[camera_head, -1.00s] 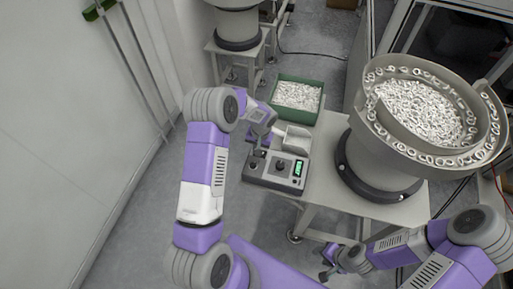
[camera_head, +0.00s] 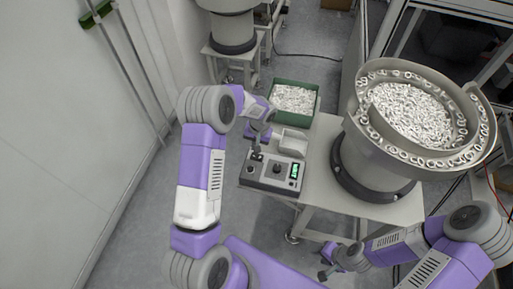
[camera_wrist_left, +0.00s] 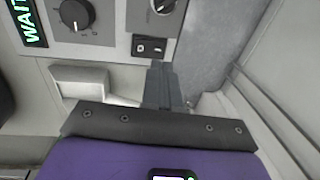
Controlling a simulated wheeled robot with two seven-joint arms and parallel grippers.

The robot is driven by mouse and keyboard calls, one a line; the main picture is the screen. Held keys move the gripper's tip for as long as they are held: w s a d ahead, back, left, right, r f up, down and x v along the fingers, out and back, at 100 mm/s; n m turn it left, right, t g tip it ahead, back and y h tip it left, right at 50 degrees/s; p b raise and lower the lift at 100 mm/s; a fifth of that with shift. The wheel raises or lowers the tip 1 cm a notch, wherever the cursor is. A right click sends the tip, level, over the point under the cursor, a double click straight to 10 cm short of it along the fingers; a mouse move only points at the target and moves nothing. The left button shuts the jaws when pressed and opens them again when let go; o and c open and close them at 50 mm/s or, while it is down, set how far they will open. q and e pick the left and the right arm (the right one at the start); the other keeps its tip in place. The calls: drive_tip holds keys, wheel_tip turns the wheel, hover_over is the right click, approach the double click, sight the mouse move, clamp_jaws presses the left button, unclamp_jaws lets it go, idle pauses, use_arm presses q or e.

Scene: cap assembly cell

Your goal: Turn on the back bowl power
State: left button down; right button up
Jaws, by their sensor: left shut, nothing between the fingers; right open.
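A grey control box (camera_head: 258,183) lies on the stand beside the right bowl. It has a black knob (camera_head: 277,169) and a lit green display (camera_head: 294,171). In the left wrist view the display (camera_wrist_left: 29,22) reads "WAIT", and a black rocker switch (camera_wrist_left: 150,46) sits near the panel's edge, beside the knobs. My left gripper (camera_wrist_left: 160,68) is shut and empty, its tips close to the switch; contact cannot be told. In the head view it reaches the box's left end (camera_head: 256,151). My right gripper (camera_head: 329,264) is open, low near the stand's front.
A large bowl feeder (camera_head: 375,163) full of white rings stands on the right of the stand (camera_head: 325,190). A green bin (camera_head: 297,118) of white parts and a pale scoop (camera_head: 292,143) lie behind the box. Another feeder (camera_head: 230,28) stands farther back. A wall is at left.

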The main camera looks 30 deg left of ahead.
use_arm(q)
wheel_tip(320, 180, up, 9)
drive_tip(key=a, duration=0.1)
drive_tip(key=shift+s, duration=0.15)
idle(0.5)
